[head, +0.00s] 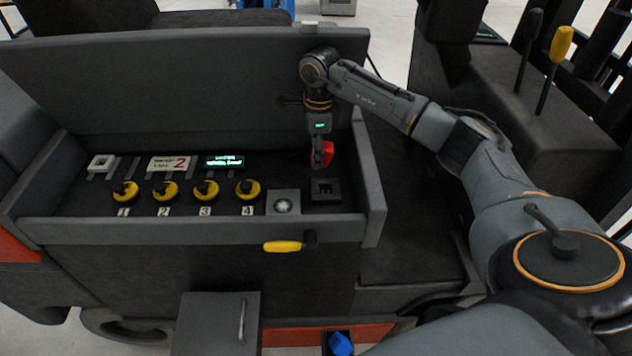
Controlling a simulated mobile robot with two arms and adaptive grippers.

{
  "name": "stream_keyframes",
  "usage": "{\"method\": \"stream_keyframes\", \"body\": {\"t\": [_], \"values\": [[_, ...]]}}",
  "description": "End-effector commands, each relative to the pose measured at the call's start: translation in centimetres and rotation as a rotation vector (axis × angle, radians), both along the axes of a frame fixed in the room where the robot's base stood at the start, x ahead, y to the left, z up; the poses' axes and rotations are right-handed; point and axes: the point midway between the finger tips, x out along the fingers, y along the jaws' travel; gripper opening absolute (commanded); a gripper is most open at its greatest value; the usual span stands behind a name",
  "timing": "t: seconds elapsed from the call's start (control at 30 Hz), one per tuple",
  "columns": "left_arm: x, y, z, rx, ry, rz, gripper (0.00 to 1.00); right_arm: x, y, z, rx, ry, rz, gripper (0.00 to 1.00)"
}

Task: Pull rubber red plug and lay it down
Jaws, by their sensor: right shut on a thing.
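The red plug (327,152) is at the right end of the recessed dark panel, above a dark socket block (326,190). My right gripper (320,158) points down and is shut on the red plug. The plug appears raised and apart from the block, with part of it hidden by the gripper fingers. My left gripper is not in view.
Several yellow-and-black knobs (165,191) stand left on the panel, by a grey plate with a round button (283,202). A raised front rim (180,232) with a yellow handle (282,246) borders the panel.

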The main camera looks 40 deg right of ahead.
Motion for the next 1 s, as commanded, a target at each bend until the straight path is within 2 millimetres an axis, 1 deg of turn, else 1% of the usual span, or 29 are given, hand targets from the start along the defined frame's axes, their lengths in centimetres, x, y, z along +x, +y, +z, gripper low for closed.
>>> {"method": "stream_keyframes", "body": {"t": [0.1, 1.0], "values": [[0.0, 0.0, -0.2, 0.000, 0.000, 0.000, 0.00, 0.6, 0.2, 0.1, 0.001, -0.004, 0.000, 0.00], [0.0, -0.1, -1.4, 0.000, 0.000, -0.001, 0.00, 4.0, 1.3, 0.0, 0.003, -0.003, 0.000, 0.00]]}}
